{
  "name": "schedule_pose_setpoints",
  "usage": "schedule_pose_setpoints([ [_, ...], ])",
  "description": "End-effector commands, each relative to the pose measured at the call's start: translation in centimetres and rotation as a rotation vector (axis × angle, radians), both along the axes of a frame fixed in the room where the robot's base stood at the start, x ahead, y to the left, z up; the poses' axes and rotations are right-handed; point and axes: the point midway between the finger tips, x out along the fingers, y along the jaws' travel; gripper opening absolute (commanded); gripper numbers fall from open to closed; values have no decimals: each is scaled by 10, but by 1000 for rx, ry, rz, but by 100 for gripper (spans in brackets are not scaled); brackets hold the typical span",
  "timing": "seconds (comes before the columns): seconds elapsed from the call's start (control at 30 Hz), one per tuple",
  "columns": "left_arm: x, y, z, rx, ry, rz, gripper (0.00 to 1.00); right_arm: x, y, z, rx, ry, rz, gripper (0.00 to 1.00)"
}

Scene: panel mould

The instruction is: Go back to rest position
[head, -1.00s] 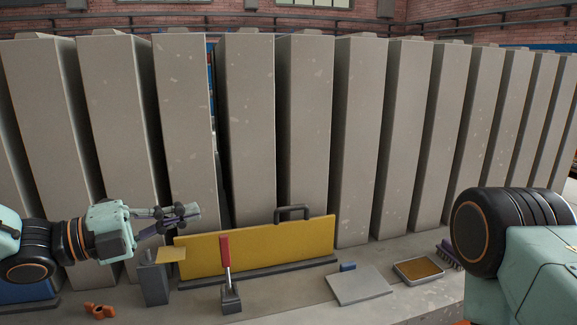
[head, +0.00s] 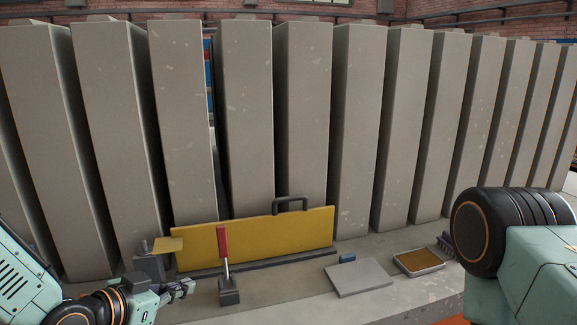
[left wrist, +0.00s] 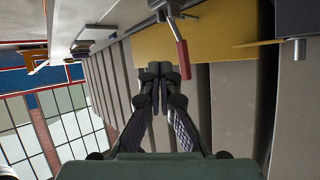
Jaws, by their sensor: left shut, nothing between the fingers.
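My left gripper (head: 183,287) is low at the left front in the head view, shut and empty. Its fingers also show together in the left wrist view (left wrist: 160,75). A yellow panel (head: 270,238) with a dark handle stands upright behind and to the right of it. A red-handled tool (head: 223,245) on a dark block stands just right of the gripper; its red handle also shows in the left wrist view (left wrist: 183,60). My right arm shows at the right edge of the head view, but its gripper is out of view.
Tall grey concrete panels (head: 303,120) stand in a row behind. A dark block (head: 149,267) is close behind the left gripper.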

Motion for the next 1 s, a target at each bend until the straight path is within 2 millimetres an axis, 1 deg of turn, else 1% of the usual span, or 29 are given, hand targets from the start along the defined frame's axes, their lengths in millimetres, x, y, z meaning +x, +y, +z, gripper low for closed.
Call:
schedule_pose_setpoints([
  [0.03,-17,0,-38,-29,117,64,0,0,0,-9,0,0,0,40],
  [0.07,-27,1,-55,-44,179,104,0,0,0,-11,0,0,0,40],
  [0.1,-41,3,-77,-61,259,159,0,0,0,-15,0,0,0,40],
  [0.17,-64,6,-109,-78,373,238,0,0,0,-20,0,0,0,40],
  [0.2,-81,7,-130,-84,444,290,0,0,0,-24,0,0,0,40],
  [0.27,-107,11,-159,-85,547,367,0,0,0,-29,0,0,0,40],
  [0.3,-126,13,-177,-80,611,414,0,0,0,-33,0,1,0,40],
  [0.37,-156,16,-203,-65,704,482,0,0,0,-39,0,1,0,40],
  [0.4,-176,18,-219,-49,761,525,0,0,0,-42,0,1,0,40],
  [0.47,-209,22,-241,-15,842,578,0,0,0,-49,0,1,0,40],
  [0.5,-230,24,-255,13,891,602,0,0,0,-53,0,1,0,40],
  [0.57,-261,26,-273,61,957,626,0,0,0,-59,0,1,0,40],
  [0.6,-280,27,-283,91,994,631,0,0,0,-64,0,1,0,40],
  [0.7,-316,25,-303,151,1065,607,0,0,0,-72,0,0,0,40],
  [0.73,-324,25,-308,163,1080,598,0,0,0,-74,0,1,0,40],
  [0.8,-337,23,-316,182,1106,585,0,0,0,-77,0,1,0,40],
  [0.83,-340,23,-318,186,1112,583,0,0,0,-78,0,1,0,40],
  [0.9,-345,23,-320,189,1124,582,0,0,0,-78,0,1,0,40],
  [1.0,-345,23,-319,189,1124,582,0,0,0,-77,0,0,0,40],
])
